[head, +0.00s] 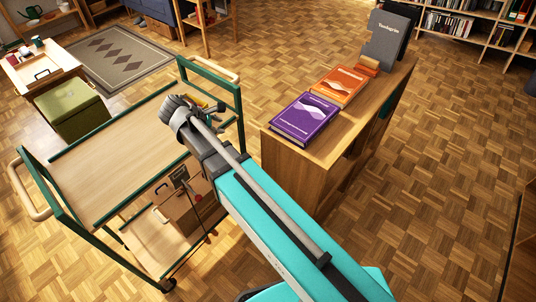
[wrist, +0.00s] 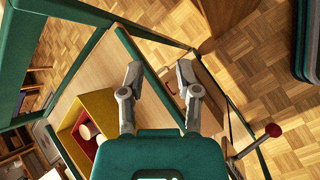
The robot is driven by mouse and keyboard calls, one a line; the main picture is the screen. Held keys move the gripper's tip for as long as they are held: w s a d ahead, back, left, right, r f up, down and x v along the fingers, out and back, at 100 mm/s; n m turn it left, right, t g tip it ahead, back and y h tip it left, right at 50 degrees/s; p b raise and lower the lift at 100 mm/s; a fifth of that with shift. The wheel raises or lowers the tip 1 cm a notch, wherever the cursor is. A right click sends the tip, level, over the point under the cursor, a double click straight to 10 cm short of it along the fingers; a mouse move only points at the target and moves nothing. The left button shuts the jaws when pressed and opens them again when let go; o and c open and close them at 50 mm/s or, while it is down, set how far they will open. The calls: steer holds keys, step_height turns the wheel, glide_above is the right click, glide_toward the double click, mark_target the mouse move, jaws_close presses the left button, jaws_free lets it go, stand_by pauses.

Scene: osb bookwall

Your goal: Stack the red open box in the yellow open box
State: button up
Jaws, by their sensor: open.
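The yellow open box (wrist: 98,103) lies left of my gripper (wrist: 159,70) in the wrist view, on the cart's top shelf. The red open box (wrist: 76,138) shows inside the yellow box's outline, with a pale round thing in it. My gripper's left finger and body hide part of both boxes, so I cannot tell how deep or level the red one sits. In the head view my gripper (head: 178,108) is over the cart top, and only a sliver of yellow (head: 216,107) shows behind it. My gripper is open with nothing between the fingers.
The green-framed cart (head: 110,155) has raised rails and end frames around its wooden top, which is clear at left. A brown box (head: 183,212) is on its lower shelf. A wooden cabinet (head: 330,150) with purple (head: 305,118) and orange books (head: 341,85) stands close at right.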

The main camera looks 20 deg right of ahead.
steer(key=s+d+f+m+g+y, duration=0.3)
steer(key=s+d+f+m+y, duration=0.2)
steer(key=s+d+m, duration=0.8)
steer(key=m+y, duration=0.2)
steer(key=m, duration=0.1)
steer(key=shift+d+g+y, duration=0.15)
steer(key=shift+g+y, duration=0.15)
steer(key=shift+r, duration=0.15)
step_height(320, 180, up, 11)
steer(key=p, duration=1.1)
